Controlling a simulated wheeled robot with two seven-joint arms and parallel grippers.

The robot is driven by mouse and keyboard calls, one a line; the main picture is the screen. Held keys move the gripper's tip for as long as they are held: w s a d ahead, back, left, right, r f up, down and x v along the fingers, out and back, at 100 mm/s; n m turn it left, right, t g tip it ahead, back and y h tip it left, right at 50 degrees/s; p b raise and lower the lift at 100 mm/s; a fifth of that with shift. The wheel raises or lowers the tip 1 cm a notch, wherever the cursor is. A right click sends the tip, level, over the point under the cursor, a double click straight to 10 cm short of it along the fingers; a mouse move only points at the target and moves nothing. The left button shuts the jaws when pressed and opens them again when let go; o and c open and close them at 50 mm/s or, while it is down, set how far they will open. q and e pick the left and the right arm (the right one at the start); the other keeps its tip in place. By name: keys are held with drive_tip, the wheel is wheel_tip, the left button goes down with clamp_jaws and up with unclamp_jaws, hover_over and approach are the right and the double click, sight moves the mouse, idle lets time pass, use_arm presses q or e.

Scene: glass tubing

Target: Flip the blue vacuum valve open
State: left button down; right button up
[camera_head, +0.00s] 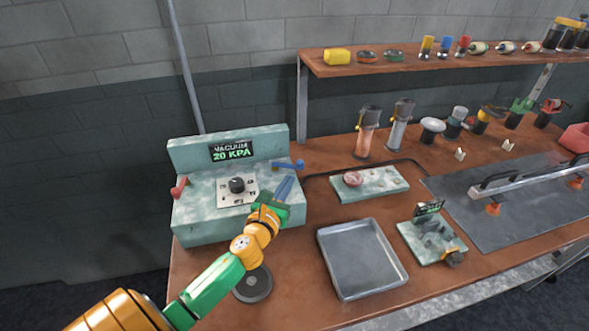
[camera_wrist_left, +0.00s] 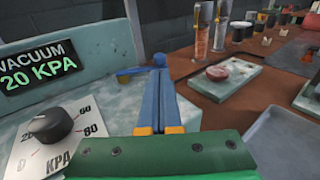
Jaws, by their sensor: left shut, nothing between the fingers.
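The blue vacuum valve (camera_head: 287,164) sits on the right side of the pale green vacuum console (camera_head: 200,222). Its lever lies sideways in the head view. In the left wrist view the valve (camera_wrist_left: 126,73) shows just beyond my fingertips, its right part hidden behind them. My left gripper (camera_head: 289,179) is shut and empty, with its blue fingers close together and pointing at the valve. It also shows in the left wrist view (camera_wrist_left: 160,75). I cannot tell whether the fingertips touch the valve. My right gripper is not in view.
The console display (camera_head: 232,151) reads VACUUM 20 KPA above a black knob (camera_head: 237,185). A red lever (camera_head: 180,187) is on the console's left side. A metal tray (camera_head: 362,258), a slab with a pink disc (camera_head: 353,179) and a small scale-like device (camera_head: 432,240) stand to the right.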

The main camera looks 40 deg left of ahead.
sight(298, 165)
use_arm(q)
drive_tip(key=x, duration=0.5)
drive_tip(key=shift+a+f, duration=0.1)
drive_tip(key=shift+f, duration=0.05)
drive_tip(key=shift+w, duration=0.25)
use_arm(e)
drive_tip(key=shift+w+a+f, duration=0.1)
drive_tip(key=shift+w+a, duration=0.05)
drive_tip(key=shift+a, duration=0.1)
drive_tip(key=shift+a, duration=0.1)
use_arm(q)
drive_tip(key=shift+w, duration=0.15)
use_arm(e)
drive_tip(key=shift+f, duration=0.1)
